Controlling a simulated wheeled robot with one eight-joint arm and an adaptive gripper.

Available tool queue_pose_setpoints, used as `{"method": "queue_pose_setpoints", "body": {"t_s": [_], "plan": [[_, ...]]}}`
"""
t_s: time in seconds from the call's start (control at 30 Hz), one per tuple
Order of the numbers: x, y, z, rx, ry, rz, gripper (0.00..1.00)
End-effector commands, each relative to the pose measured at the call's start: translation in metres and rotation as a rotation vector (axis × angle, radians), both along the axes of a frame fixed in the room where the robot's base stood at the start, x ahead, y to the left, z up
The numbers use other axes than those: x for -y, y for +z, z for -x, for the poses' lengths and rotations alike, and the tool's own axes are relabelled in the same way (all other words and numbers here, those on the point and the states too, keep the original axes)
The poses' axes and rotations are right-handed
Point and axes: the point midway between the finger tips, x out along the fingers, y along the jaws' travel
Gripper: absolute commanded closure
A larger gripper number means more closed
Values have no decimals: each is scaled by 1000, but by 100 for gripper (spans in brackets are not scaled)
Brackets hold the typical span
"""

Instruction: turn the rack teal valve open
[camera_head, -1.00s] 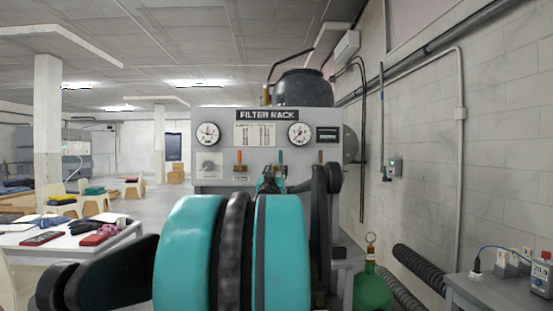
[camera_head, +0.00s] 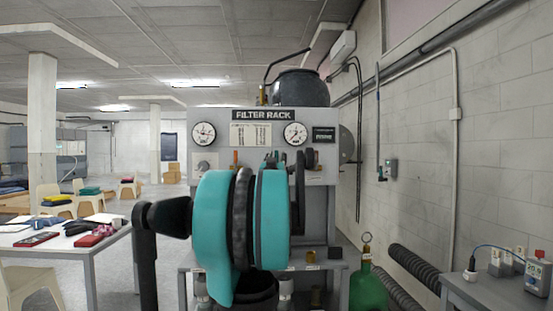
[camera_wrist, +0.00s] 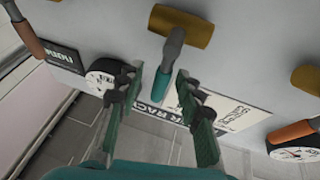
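The teal valve handle (camera_wrist: 164,88) shows in the wrist view, hanging on a grey stem from a brass body (camera_wrist: 181,26) on the rack panel. My gripper (camera_wrist: 160,84) is open, with one green finger on each side of the teal handle. I see gaps beside the handle, and it does not look gripped. In the head view the filter rack (camera_head: 225,121) faces me, and my arm covers most of its valve row, so the teal handle cannot be made out there.
Orange-handled valves flank the teal one in the wrist view, one at left (camera_wrist: 22,36) and one at right (camera_wrist: 293,131). Gauges (camera_head: 203,133) sit on the panel. A green cylinder (camera_head: 367,289) stands at right, and a table (camera_head: 68,243) with items at left.

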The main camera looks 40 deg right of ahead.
Motion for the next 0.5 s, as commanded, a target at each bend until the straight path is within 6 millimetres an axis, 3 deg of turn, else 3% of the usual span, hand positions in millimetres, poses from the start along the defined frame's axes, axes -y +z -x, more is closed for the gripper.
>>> {"method": "queue_pose_setpoints", "body": {"t_s": [0.07,0.3,0.5], "plan": [[0,0,0,0,0,0,70],[0,0,0,0,0,0,100],[0,0,0,0,0,0,100]]}}
